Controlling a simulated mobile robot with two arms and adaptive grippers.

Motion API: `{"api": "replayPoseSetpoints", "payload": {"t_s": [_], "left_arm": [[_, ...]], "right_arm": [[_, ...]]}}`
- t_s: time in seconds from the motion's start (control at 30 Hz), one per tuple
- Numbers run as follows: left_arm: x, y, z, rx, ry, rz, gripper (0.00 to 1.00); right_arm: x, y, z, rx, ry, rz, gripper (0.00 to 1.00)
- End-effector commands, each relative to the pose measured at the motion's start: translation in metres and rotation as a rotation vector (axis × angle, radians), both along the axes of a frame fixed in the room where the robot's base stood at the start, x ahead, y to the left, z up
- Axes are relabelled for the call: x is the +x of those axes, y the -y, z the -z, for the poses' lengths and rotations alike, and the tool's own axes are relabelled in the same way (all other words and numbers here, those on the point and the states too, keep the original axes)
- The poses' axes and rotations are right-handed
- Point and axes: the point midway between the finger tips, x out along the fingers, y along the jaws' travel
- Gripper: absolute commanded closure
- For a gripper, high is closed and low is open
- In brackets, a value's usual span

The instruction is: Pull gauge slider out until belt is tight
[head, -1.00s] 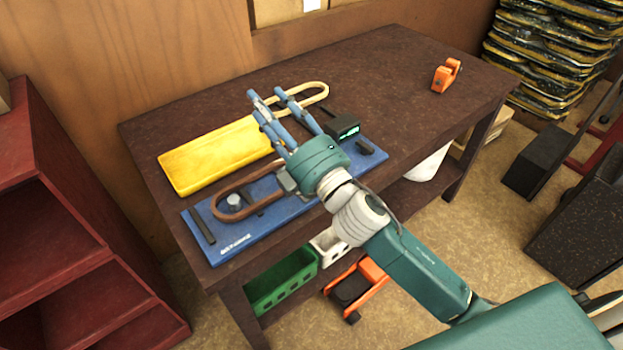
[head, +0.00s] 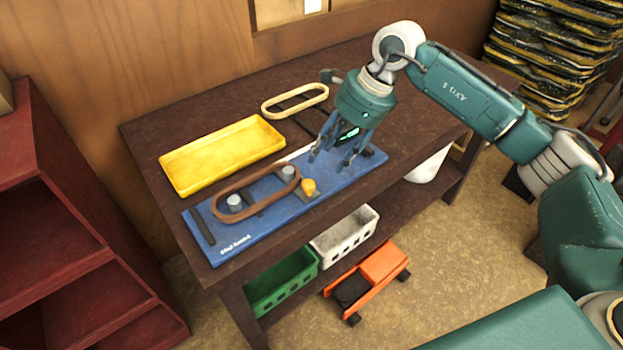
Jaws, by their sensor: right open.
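The blue gauge board (head: 232,240) lies on the bench near its front edge. A brown belt (head: 246,179) loops around two grey pegs, the left one (head: 234,203) and the right one (head: 288,173). The belt seems to stand off the left peg; how tight it is I cannot tell. The slider's yellow knob (head: 308,186) sits just right of the belt. My right gripper (head: 330,163) is open, fingers pointing down, above the board's right part, to the right of and behind the knob, apart from it. It partly hides the gauge's display (head: 349,133). My left gripper is out of view.
A yellow tray (head: 176,184) lies behind the board, and a cream belt (head: 282,112) lies at the back. Green (head: 290,285) and white (head: 345,235) baskets sit below the bench. A red shelf (head: 50,215) stands left. The bench's left front corner is bare.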

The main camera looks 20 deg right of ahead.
Motion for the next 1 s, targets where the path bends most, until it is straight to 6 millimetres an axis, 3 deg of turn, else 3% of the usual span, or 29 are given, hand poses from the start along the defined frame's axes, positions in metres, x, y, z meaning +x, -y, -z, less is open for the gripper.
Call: {"api": "replayPoseSetpoints", "payload": {"t_s": [0.5,0.7,0.97,1.0], "left_arm": [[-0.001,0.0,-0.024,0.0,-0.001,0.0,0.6],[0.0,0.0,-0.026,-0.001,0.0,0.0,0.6],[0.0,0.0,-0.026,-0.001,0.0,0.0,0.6],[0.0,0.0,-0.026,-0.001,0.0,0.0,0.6]], "right_arm": [[0.013,-0.033,0.08,0.007,-0.004,-0.002,0.55],[0.015,-0.038,0.093,0.006,-0.002,-0.002,0.55],[0.016,-0.038,0.094,0.006,-0.001,-0.002,0.55],[0.016,-0.038,0.094,0.007,-0.001,-0.002,0.63]]}}
